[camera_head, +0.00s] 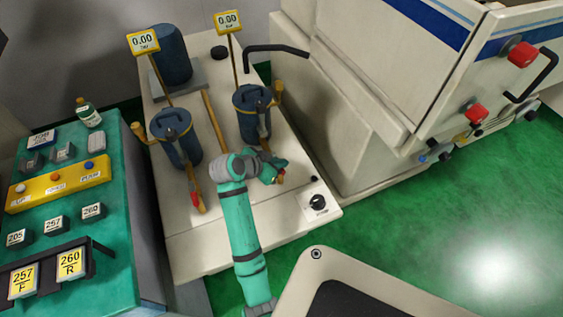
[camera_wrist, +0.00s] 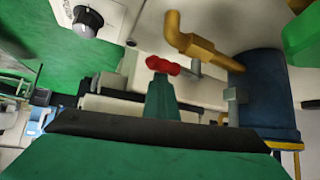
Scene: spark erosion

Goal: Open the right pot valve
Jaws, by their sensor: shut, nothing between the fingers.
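The right pot (camera_head: 252,118) is a dark blue cylinder on the pale bench, with a yellow outlet pipe low at its front. Its red valve handle (camera_head: 281,176) shows beside my gripper (camera_head: 279,164). In the wrist view, the red handle (camera_wrist: 163,65) lies just beyond the tip of my green gripper finger (camera_wrist: 162,88), near the yellow pipe (camera_wrist: 196,44) and the blue pot (camera_wrist: 262,95). My gripper is shut and empty. Whether it touches the handle I cannot tell. The left pot (camera_head: 176,137) has its own red handle (camera_head: 195,198).
Two yellow gauges read 0.00, one on the left (camera_head: 143,42) and one on the right (camera_head: 228,22). A black knob (camera_head: 317,203) sits at the bench's front right corner. A green panel (camera_head: 110,220) stands left, a large white machine (camera_head: 375,90) right.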

